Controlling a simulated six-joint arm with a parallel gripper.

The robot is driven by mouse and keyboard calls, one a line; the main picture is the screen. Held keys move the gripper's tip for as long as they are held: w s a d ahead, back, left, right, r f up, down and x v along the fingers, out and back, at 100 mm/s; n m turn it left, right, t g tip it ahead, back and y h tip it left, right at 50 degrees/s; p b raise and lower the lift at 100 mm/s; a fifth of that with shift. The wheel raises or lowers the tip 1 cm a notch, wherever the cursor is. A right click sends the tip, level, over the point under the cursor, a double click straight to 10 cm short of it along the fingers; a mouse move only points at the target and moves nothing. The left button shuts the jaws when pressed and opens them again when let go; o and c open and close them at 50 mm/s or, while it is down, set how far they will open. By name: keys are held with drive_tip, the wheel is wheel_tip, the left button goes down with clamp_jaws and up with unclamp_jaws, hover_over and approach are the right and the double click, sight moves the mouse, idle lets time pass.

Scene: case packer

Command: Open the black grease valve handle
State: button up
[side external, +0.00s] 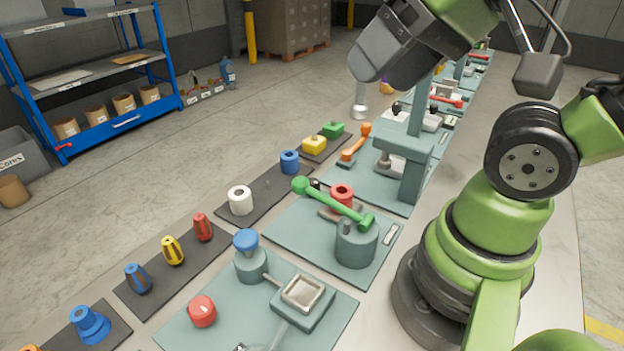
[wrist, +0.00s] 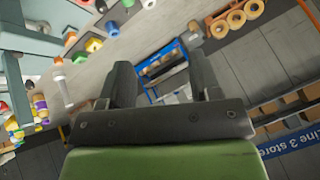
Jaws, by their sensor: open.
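No black grease valve handle can be made out with certainty. In the side external view, a small black piece (side external: 317,184) shows beside a red ring-shaped part (side external: 342,194), partly hidden by a green lever (side external: 335,204). Farther back, black knobs (side external: 397,107) stand on another fixture. My gripper (side external: 382,52) is high above the far part of the bench, well apart from these things. In the wrist view my gripper (wrist: 165,82) is open, with its two dark fingers apart and nothing between them.
A teal post (side external: 415,150) rises from the bench under my arm. Loose coloured parts lie on dark mats along the bench's left edge, including a white ring (side external: 240,200) and a blue ring (side external: 290,162). A blue shelf (side external: 125,115) stands across open floor.

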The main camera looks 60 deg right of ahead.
drive_tip(key=w+d+n+g+h, duration=0.1)
drive_tip(key=w+d+n+g, duration=0.15)
drive_tip(key=w, duration=0.45)
drive_tip(key=n+g+h, duration=0.4)
drive_tip(key=n+g, duration=0.4)
drive_tip(key=n, duration=0.3)
hover_over(311, 181)
drive_tip(key=w+a, duration=0.2)
wheel_tip(311, 181, down, 21)
drive_tip(key=shift+m, duration=0.25)
drive_tip(key=x, duration=0.9)
drive_tip(key=shift+w, duration=0.15)
drive_tip(key=shift+a, duration=0.1)
drive_tip(key=c, duration=0.9)
